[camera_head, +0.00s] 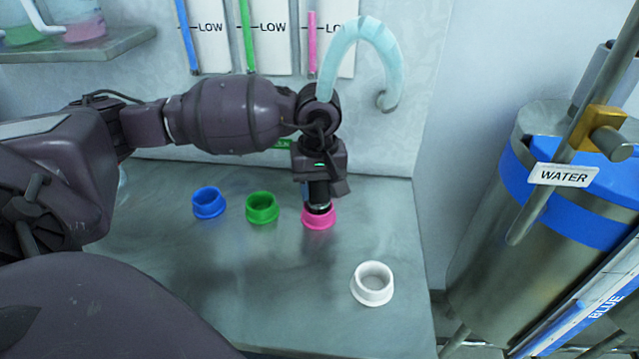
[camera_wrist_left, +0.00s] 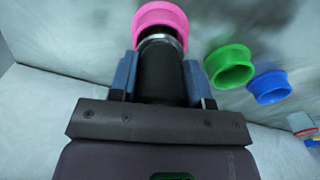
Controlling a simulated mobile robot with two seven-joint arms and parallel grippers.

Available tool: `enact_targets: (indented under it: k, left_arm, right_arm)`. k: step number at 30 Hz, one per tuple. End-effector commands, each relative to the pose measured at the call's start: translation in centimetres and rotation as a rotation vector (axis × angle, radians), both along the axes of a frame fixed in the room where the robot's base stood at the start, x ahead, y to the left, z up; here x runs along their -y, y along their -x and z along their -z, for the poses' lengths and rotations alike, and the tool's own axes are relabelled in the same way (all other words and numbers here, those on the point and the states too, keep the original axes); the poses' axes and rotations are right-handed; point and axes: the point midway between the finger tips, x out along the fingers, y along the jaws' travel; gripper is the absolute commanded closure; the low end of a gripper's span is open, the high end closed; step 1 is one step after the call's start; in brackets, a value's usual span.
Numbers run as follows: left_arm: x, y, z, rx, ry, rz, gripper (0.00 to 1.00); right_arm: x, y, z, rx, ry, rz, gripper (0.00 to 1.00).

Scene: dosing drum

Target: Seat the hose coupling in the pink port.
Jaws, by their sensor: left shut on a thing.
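The pink port (camera_head: 319,220) is a ring standing on the grey bench, right of the green port. The hose coupling (camera_head: 319,192), black with a metal collar, is upright over it, its lower end at or inside the ring's opening. My left gripper (camera_head: 318,184) is shut on the coupling from above. In the left wrist view, the coupling (camera_wrist_left: 161,72) sits between the two blue fingers, and its metal collar meets the pink port (camera_wrist_left: 160,14). How deep it sits is hidden. The light-blue hose (camera_head: 360,50) arches behind my wrist to the wall. My right gripper is not in view.
A blue port (camera_head: 208,203) and a green port (camera_head: 262,208) stand to the left, and a white port (camera_head: 373,284) stands nearer at the right. A steel drum labelled WATER (camera_head: 545,230) is beyond the bench's right edge.

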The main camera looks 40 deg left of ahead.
Motion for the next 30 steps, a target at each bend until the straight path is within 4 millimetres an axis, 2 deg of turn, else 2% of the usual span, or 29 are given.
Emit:
enact_targets:
  k: [14, 15, 20, 21, 30]
  left_arm:
    - [0.0, 0.0, 0.7, 0.001, 0.0, 0.0, 0.9]
    - [0.0, 0.0, 0.7, 0.001, 0.0, 0.0, 0.54]
    - [0.0, 0.0, 0.7, 0.001, 0.001, 0.0, 0.3]
    - [0.0, 0.0, 0.7, 0.001, 0.001, 0.0, 0.26]
    - [0.0, 0.0, 0.7, -0.001, 0.001, 0.0, 0.26]
  right_arm:
    - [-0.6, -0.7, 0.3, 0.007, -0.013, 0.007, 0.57]
    - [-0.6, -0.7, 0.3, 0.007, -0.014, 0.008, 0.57]
    - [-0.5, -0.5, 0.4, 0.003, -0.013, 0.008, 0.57]
    - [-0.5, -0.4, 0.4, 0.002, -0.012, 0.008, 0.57]
    - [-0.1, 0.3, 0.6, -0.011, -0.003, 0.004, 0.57]
